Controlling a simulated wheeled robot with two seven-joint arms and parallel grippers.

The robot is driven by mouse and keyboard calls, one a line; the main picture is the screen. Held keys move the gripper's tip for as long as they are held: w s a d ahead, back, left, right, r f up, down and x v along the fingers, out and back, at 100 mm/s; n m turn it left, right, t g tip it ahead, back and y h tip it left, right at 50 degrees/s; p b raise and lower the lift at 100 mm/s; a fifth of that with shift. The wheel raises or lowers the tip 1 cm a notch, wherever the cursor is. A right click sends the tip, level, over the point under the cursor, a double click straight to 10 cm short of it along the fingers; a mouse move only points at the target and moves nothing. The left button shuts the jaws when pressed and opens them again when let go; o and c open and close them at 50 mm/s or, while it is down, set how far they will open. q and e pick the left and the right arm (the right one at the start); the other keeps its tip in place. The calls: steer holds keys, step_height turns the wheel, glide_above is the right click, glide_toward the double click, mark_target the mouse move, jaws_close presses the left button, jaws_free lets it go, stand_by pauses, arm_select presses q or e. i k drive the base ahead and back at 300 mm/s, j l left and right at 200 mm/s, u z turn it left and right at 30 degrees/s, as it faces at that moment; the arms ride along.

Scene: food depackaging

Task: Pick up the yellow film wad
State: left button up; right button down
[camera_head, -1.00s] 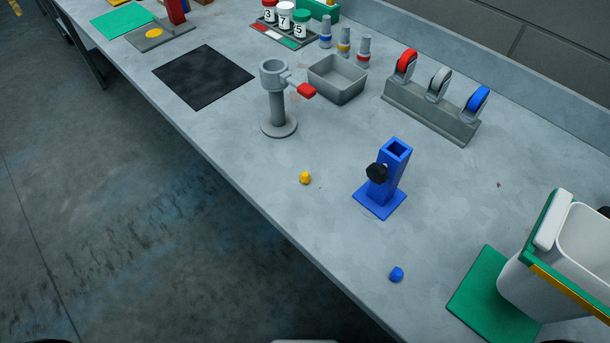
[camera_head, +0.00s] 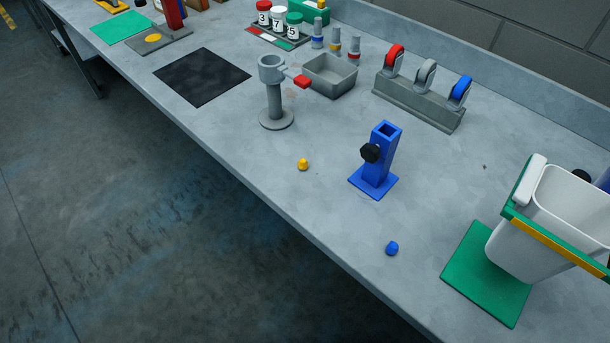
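The yellow film wad (camera_head: 303,164) is a small crumpled lump lying on the grey bench near its front edge. It sits between the grey ring stand and the blue post, apart from both. A similar blue wad (camera_head: 392,248) lies nearer, to the right of it, also close to the front edge. Neither of my grippers is in view.
The grey ring stand (camera_head: 275,105) with a red tab and the blue post (camera_head: 379,165) with a black knob stand near the wad. A white bin (camera_head: 540,244) is on a green mat (camera_head: 468,275) at right. A grey tray (camera_head: 330,84) and tape holder (camera_head: 415,101) are behind.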

mark_target(302, 164)
steer(key=j+z, duration=0.25)
steer(key=k+j+z, duration=0.25)
steer(key=j+z, duration=0.85)
steer(key=j, duration=0.2)
